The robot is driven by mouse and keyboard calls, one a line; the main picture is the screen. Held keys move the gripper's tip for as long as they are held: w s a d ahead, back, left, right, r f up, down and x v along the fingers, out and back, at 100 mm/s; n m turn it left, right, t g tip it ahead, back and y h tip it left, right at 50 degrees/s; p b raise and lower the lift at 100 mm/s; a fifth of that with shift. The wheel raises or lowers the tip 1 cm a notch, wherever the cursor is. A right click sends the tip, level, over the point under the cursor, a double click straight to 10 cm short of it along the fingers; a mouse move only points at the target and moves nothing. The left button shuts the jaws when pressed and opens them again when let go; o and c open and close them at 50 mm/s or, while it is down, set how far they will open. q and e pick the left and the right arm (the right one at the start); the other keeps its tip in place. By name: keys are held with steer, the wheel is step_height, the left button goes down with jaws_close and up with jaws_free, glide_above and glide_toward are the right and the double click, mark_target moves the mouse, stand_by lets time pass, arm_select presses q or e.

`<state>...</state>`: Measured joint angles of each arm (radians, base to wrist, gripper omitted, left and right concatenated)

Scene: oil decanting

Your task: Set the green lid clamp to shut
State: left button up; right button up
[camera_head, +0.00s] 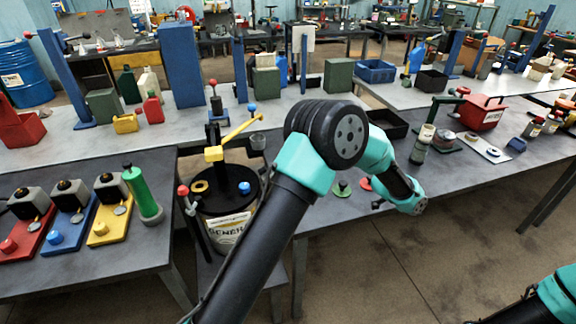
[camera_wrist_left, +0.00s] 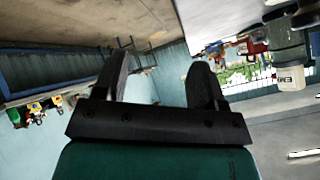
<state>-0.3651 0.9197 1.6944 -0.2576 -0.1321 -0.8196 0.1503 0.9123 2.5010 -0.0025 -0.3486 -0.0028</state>
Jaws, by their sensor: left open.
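A drum (camera_head: 228,222) with a black lid (camera_head: 226,190) stands between the tables. A red-knobbed lever (camera_head: 183,190) is at its left edge, and a blue knob (camera_head: 245,188) and a yellow ring (camera_head: 199,187) are on the lid. I see no clearly green clamp on this lid; my left arm covers part of its right side. A green-knobbed disc (camera_head: 342,188) lies on the table to the right, but I cannot tell whether it is the clamp. In the left wrist view my left gripper (camera_wrist_left: 160,82) is open and empty. My right gripper is out of view.
A yellow pump handle (camera_head: 236,134) rises above the drum. Red, blue and yellow plates (camera_head: 104,232) and a green cylinder (camera_head: 142,192) are on the left table. A red box (camera_head: 480,113) stands on the right table. My left arm crosses the middle.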

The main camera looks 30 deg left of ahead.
arm_select(q)
steer(key=w+a+g+y, duration=0.1)
steer(key=a, duration=0.2)
steer(key=w+a+r+n+y, duration=0.1)
steer(key=a, duration=0.2)
steer(key=w+a+r+g+y, duration=0.1)
steer(key=w+a, duration=0.1)
steer(key=a, duration=0.2)
steer(key=shift+n+g, duration=0.3)
steer(key=shift+n, duration=0.1)
steer(key=s+a+r+n+g+y, duration=0.1)
steer(key=a+r+n+g+y, duration=0.1)
steer(key=a+r, duration=0.3)
steer(key=s+a+r+n+g+y, duration=0.1)
steer(key=a+r, duration=0.4)
steer(key=a, duration=0.9)
steer(key=s+a+r+n+g+y, duration=0.2)
steer(key=a+r+n+g+y, duration=0.2)
steer(key=a, duration=0.6)
steer(key=shift+a+r+n+g, duration=0.15)
steer(key=shift+r+n+g, duration=0.15)
steer(key=shift+r, duration=0.35)
steer(key=x, duration=1.7)
steer(key=shift+s+a+f, duration=0.15)
steer(key=shift+a, duration=0.1)
steer(key=shift+c, duration=0.3)
jaws_close()
